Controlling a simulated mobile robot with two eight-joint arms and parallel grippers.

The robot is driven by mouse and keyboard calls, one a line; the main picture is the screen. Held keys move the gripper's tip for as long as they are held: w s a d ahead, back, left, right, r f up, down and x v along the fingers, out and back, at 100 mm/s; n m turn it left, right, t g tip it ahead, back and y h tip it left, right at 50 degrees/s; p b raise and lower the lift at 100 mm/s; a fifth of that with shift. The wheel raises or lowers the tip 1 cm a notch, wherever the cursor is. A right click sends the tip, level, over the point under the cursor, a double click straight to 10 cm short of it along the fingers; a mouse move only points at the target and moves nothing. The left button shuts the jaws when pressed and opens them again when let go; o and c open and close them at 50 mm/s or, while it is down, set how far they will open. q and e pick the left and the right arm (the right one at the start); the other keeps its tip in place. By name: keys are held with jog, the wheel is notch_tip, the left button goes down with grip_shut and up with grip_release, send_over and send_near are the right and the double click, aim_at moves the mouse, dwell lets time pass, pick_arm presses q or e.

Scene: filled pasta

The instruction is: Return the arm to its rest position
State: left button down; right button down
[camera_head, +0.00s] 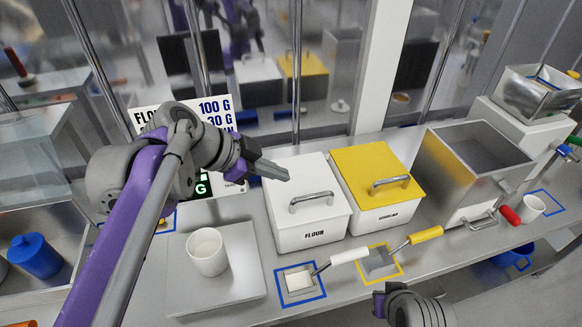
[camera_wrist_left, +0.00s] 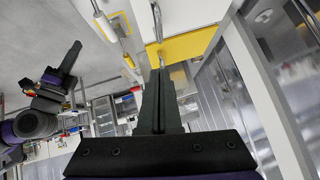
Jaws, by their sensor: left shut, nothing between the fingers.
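My left arm comes in from the left of the head view and is raised above the counter. Its gripper (camera_head: 272,170) is shut and empty, and it points right, near the white flour bin's (camera_head: 290,228) lid. In the left wrist view my left gripper's (camera_wrist_left: 160,75) two dark fingers are pressed together with nothing between them. My right arm shows in part at the bottom of the head view. My right gripper (camera_wrist_left: 70,58) appears as a dark shape at the left of the wrist view; its jaws cannot be made out.
A yellow-lidded bin (camera_head: 372,178) stands beside the flour bin. A white cup (camera_head: 207,252) stands on a scale plate (camera_head: 240,283). A white-handled scoop (camera_head: 348,256) and a yellow-handled scoop (camera_head: 425,236) lie in front. A metal container (camera_head: 452,175) stands right. Glass panels rise behind.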

pick_arm(q)
jog(key=s+a+f+n+y, duration=0.2)
jog(key=s+a+f+n, duration=0.2)
jog(key=f, duration=0.3)
jog(key=s+a+f+n+y, duration=0.3)
jog(key=s+a+f+n, duration=0.1)
jog(key=f, duration=0.4)
jog(key=s+a+f+n+t+y, duration=0.1)
jog(key=s+a+f+n+y, duration=0.2)
jog(key=s+f+n, duration=0.3)
jog(key=shift+s+a+f+n, duration=0.1)
jog(key=shift+a+f+n, duration=0.45)
jog(key=shift+f+n, duration=0.15)
